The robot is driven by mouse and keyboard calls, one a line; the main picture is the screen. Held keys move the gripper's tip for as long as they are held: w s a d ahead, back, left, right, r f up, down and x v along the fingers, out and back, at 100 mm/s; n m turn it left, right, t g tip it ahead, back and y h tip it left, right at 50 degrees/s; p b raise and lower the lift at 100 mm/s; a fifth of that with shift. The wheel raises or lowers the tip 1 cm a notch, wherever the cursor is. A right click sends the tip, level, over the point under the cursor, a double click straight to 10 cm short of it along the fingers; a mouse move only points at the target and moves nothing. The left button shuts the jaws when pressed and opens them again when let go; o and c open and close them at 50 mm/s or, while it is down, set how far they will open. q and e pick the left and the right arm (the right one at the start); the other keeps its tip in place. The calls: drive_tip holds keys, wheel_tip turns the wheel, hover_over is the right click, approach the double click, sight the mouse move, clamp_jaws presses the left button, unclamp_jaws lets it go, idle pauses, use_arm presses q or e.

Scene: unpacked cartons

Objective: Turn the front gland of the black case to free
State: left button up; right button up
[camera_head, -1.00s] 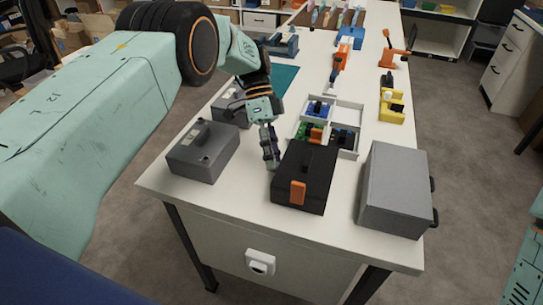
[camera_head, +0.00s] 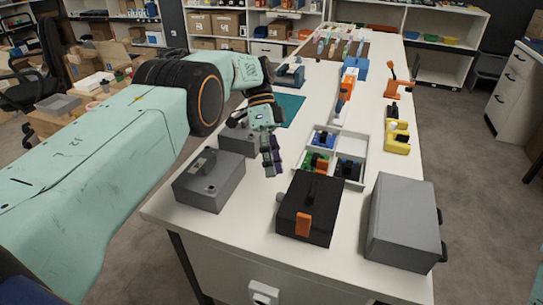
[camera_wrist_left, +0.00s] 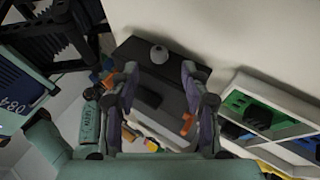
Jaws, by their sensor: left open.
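The black case (camera_head: 318,226) stands near the front of the white table, with a black handle on its lid and an orange latch (camera_head: 303,223) on its near face. A small light grey gland (camera_head: 280,197) sticks out of its left side; it also shows in the left wrist view (camera_wrist_left: 158,54) on the case's dark wall. I cannot tell its turn position. My left gripper (camera_head: 271,170) is open and empty, above and behind the gland, apart from it. In the left wrist view its fingers (camera_wrist_left: 158,70) are spread, with the gland beyond and between them. My right gripper is out of view.
A grey box (camera_head: 208,188) stands to the left, with a smaller grey case (camera_head: 240,140) behind. A large grey case (camera_head: 402,222) stands close on the right. A white divided tray (camera_head: 350,148) with coloured parts lies behind the black case. Bare table lies left of it.

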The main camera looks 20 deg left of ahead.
use_arm(q)
drive_tip(key=shift+v, duration=0.9)
drive_tip(key=shift+r, duration=0.1)
